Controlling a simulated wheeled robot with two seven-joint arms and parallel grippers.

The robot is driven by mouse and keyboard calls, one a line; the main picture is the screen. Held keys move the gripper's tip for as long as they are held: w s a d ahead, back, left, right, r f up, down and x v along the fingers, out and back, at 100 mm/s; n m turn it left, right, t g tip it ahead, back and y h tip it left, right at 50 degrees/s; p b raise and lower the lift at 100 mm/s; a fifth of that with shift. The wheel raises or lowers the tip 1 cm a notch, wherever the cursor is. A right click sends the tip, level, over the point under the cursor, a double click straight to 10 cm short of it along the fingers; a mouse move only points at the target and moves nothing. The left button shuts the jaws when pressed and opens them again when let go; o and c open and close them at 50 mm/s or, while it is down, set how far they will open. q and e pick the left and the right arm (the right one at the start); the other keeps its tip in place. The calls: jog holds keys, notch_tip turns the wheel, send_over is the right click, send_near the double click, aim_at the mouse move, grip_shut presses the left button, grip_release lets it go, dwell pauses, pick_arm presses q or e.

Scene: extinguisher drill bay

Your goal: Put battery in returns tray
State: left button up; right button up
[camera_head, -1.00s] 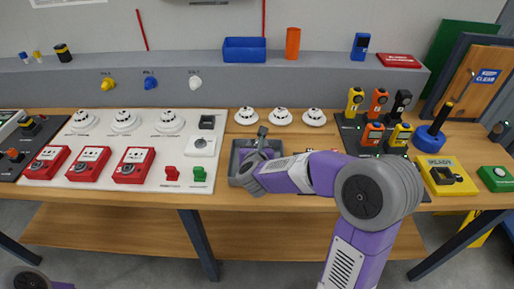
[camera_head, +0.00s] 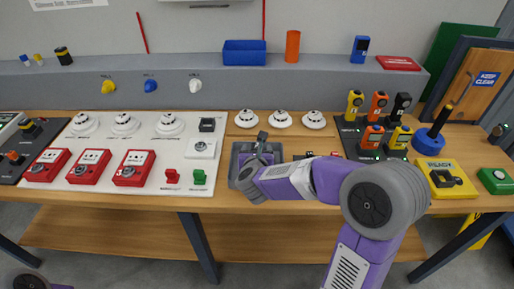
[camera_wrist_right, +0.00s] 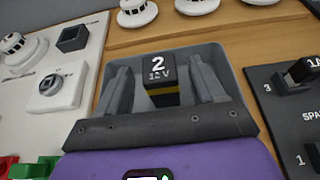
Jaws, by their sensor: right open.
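The battery (camera_wrist_right: 158,70), a black block marked "2 12 V" with a yellow band, is in the grey tray (camera_wrist_right: 222,58), seen in the right wrist view. My right gripper (camera_head: 260,147) is over and partly inside the tray (camera_head: 235,160), which stands at the middle of the bench. Its fingers are open, one on each side of the battery, with gaps showing between them and the block. The battery's lower part is hidden, so I cannot tell how it rests. My left gripper is out of view.
A white panel (camera_head: 141,190) with detectors and red call points lies left of the tray. Three white detectors (camera_head: 280,118) stand behind it. A dark panel with numbered slots (camera_wrist_right: 290,120) lies to the right. Several handheld meters (camera_head: 354,104) stand further right.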

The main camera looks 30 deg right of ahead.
jog(key=p+v, duration=0.1)
jog(key=v, duration=0.9)
jog(key=shift+s+p, duration=0.25)
jog(key=shift+p, duration=0.1)
jog(key=shift+a, duration=0.1)
